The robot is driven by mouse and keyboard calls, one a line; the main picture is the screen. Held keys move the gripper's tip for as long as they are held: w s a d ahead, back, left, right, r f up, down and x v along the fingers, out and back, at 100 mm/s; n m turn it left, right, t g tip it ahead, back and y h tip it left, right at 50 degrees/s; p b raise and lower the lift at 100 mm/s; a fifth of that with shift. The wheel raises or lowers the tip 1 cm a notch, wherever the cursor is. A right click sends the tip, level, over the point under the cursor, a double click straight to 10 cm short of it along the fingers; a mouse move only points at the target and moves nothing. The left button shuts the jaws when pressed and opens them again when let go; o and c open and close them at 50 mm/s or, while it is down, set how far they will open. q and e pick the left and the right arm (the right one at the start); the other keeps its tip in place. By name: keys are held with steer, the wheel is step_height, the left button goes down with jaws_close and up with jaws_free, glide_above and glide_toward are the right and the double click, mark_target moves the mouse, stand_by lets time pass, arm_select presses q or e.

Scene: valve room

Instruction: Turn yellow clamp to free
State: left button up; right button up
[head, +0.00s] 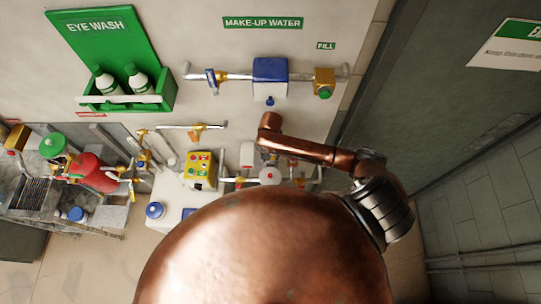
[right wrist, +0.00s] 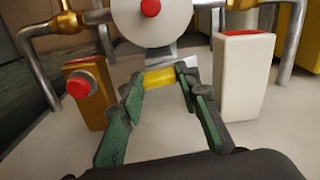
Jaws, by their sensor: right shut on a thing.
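The yellow clamp (right wrist: 160,78) is a short yellow bar in the middle of the right wrist view, below a white round housing (right wrist: 150,20) with a red centre. My right gripper (right wrist: 160,86) has its green fingers around the clamp, one dark fingertip on each side, and is shut on it. The clamp's ends are partly hidden by the fingertips. In the head view, the round housing (head: 270,175) shows below my copper right arm, but I cannot make out the clamp there. My left gripper is not in view.
A brass box with a red knob (right wrist: 78,88) stands left of the fingers, and a white red-topped box (right wrist: 243,75) stands right. Pipes run behind. The head view shows a yellow button box (head: 200,170), a blue-fronted unit (head: 270,75) and a green eye-wash station (head: 118,70).

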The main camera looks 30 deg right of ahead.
steer(key=shift+w+r+m, duration=0.1)
steer(key=shift+m, duration=0.6)
steer(key=shift+d, duration=0.1)
steer(key=o, duration=1.2)
steer(key=shift+c, duration=0.2)
step_height(320, 180, up, 12)
